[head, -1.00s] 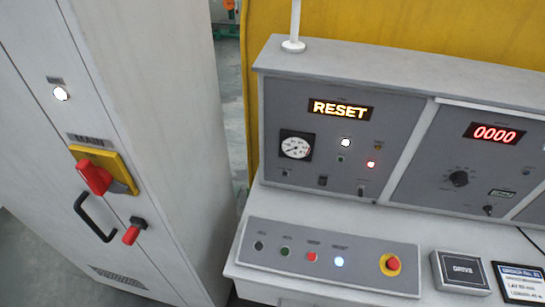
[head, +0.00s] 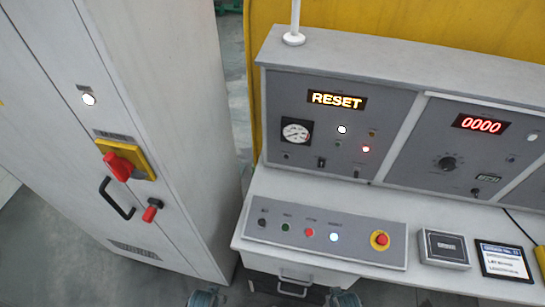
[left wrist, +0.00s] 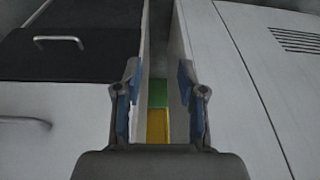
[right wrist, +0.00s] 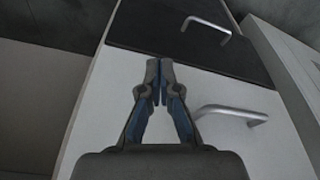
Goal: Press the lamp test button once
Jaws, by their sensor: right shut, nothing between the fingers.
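The sloped control panel (head: 325,232) has two dark buttons, a red button (head: 309,232), a lit white-blue button (head: 335,237) and a red mushroom button on yellow (head: 380,240). The upright panel (head: 390,143) has a lit white lamp (head: 342,129), a lit red lamp (head: 366,149) and small switches. Their labels are too small to read, so I cannot tell which is the lamp test button. My left gripper (left wrist: 160,80) is open and empty, facing a gap between two pale cabinets. My right gripper (right wrist: 159,68) is shut and empty, in front of a drawer cabinet. Neither touches a button.
A tall grey cabinet (head: 175,95) with a red-and-yellow main switch (head: 122,165) stands left. The desk carries a DRIVE box (head: 443,248) and a framed card (head: 502,262). Drawer handles (right wrist: 230,115) jut out near my right gripper. A white pole (head: 294,20) rises from the console top.

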